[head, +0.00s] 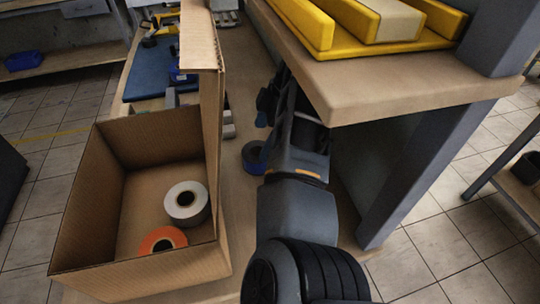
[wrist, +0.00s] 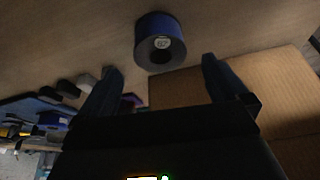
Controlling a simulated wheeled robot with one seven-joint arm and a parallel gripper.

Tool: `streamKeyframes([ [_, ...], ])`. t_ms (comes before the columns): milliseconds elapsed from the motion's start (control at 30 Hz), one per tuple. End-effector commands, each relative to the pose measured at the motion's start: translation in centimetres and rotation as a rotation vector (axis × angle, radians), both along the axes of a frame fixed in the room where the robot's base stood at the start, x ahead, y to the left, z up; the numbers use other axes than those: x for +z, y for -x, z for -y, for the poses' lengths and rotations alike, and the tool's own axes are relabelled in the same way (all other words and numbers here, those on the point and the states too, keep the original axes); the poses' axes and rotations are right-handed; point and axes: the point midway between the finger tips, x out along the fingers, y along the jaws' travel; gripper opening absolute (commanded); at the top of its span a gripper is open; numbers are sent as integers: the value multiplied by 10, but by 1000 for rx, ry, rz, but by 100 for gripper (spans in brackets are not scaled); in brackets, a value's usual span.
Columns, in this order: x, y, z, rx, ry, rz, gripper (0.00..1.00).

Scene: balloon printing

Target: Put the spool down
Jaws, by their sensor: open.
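A blue spool (head: 255,157) stands on the tan tabletop, just right of the cardboard box and partly hidden by my arm. In the wrist view the blue spool (wrist: 160,42) sits on the bare table, with its round end and pale label facing the camera. My gripper (wrist: 160,66) is open, its two dark fingers spread apart with nothing held between them. The spool lies beyond the fingertips, roughly centred between them, and looks clear of both fingers. In the head view the fingers are hard to make out against my dark arm.
An open cardboard box (head: 85,190) holds a white spool (head: 187,203) and an orange spool (head: 163,241). A raised shelf (head: 400,85) with yellow trays overhangs the right side. A blue mat (head: 150,72) and small tools lie farther back.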

Motion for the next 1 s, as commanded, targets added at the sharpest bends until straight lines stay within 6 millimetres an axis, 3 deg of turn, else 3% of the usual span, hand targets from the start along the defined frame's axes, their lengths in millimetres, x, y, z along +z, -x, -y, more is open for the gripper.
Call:
streamKeyframes([
  [500, -59, 4, -18, -2, -2, 0, 100],
  [800, -65, 4, -19, -3, -2, 2, 100],
  [1000, -64, 4, -19, -3, -2, 2, 82],
])
